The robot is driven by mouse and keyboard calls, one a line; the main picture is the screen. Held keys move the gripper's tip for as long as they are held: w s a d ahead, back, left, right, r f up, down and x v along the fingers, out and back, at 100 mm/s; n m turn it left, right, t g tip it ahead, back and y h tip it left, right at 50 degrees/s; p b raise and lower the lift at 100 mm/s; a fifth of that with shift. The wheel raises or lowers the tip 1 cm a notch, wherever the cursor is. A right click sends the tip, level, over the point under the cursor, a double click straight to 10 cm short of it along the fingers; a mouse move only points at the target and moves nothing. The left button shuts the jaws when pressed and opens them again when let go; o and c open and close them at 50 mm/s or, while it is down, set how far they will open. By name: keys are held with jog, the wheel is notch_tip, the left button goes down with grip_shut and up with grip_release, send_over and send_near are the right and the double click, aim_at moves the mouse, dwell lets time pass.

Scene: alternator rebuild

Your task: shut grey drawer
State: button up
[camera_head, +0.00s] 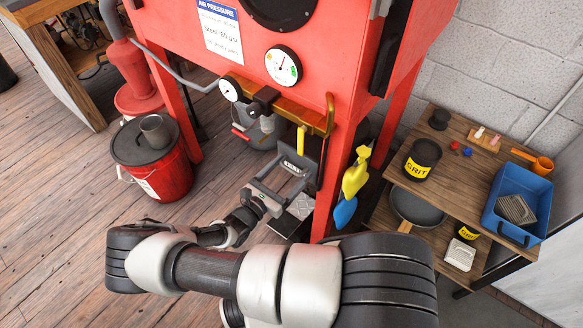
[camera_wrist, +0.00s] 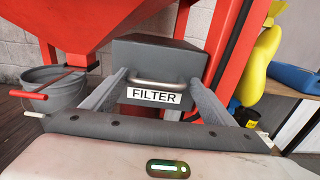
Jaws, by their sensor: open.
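The grey drawer (camera_wrist: 150,60) is a dark grey box with a curved metal handle and a white FILTER label on its front. It sits under the red cabinet, beside a red leg, and how far it stands out is hard to tell. In the head view the drawer (camera_head: 297,158) is small and partly covered by my gripper. My gripper (camera_head: 287,177) is open, its fingers pointing at the drawer front. In the wrist view the fingers of my gripper (camera_wrist: 158,80) lie on either side of the handle and label, with nothing held; contact cannot be told.
The red cabinet (camera_head: 240,65) stands above on red legs. A grey bucket (camera_wrist: 68,88) is left of the drawer. Yellow and blue gloves (camera_head: 354,178) hang at the right leg. A wooden shelf (camera_head: 462,130) with grit tins stands right. A red bucket (camera_head: 165,180) stands left.

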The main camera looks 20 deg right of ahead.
jog(key=p+v, duration=0.1)
jog(key=v, duration=1.5)
jog(key=shift+a, duration=0.25)
jog(key=shift+r, duration=0.1)
jog(key=s+d+r+m+g+y, duration=0.15)
jog(key=r+m+g+y, duration=0.25)
jog(key=r+m+g, duration=0.55)
jog(key=d+r+m+g+y, duration=0.2)
jog(key=r+m+y, duration=0.3)
jog(key=r, duration=1)
jog(key=s+d+r+m+t+y, duration=0.3)
jog(key=s+d+r+m, duration=0.15)
jog(key=r, duration=0.55)
jog(key=s+d+r+m+t+y, duration=0.35)
jog(key=s+r+m, duration=0.2)
jog(key=r, duration=0.45)
notch_tip(320, 180, up, 24)
jog(key=p, duration=2.4)
jog(key=shift+a+m+h, duration=0.35)
jog(key=shift+a+h, duration=0.1)
